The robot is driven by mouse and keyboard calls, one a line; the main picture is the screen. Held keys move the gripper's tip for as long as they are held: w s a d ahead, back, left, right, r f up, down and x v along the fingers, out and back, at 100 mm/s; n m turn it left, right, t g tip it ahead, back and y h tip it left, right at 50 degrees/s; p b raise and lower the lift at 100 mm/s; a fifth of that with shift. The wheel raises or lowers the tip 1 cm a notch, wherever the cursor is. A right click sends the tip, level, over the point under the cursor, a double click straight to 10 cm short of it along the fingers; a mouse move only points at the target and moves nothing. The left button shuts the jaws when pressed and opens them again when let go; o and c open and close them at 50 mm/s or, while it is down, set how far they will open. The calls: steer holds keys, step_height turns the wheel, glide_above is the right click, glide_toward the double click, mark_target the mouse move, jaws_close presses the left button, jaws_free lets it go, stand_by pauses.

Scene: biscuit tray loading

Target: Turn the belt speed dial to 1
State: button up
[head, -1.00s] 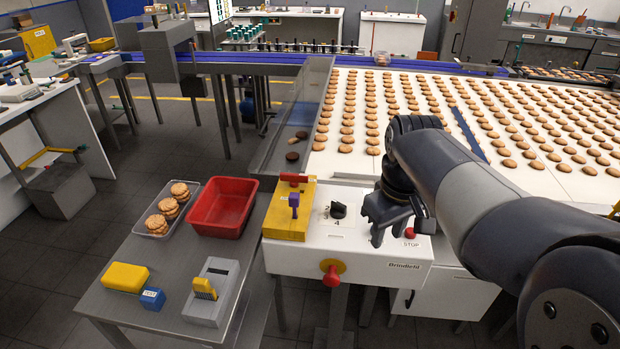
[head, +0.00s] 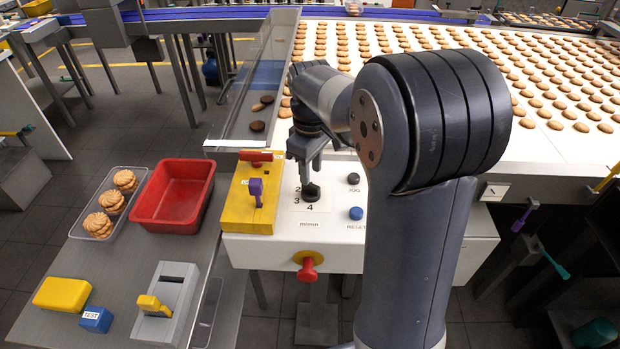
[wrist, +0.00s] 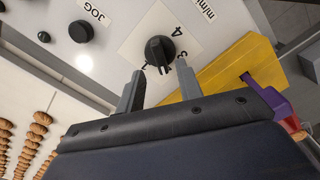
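The belt speed dial (head: 311,193) is a black knob on a white panel, with the numbers 2, 3 and 4 visible beside it in the head view. In the wrist view the dial (wrist: 160,49) has a 4 and a partly covered number near it; which number it points to is unclear. My gripper (head: 306,178) is just above the dial, pointing down. In the wrist view my gripper (wrist: 160,68) is open, its two fingers apart on either side of the dial's near edge. I cannot tell whether they touch it.
A yellow box with a purple lever (head: 256,190) stands close left of the dial. A black JOG button (head: 353,179) and blue RESET button (head: 356,213) are on the right. A red knob (head: 307,270) sticks out of the panel front. A red tray (head: 141,208) lies further left.

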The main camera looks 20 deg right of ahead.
mark_target(311, 184)
steer(key=shift+f, duration=2.05)
steer(key=shift+c, duration=0.4)
jaws_close()
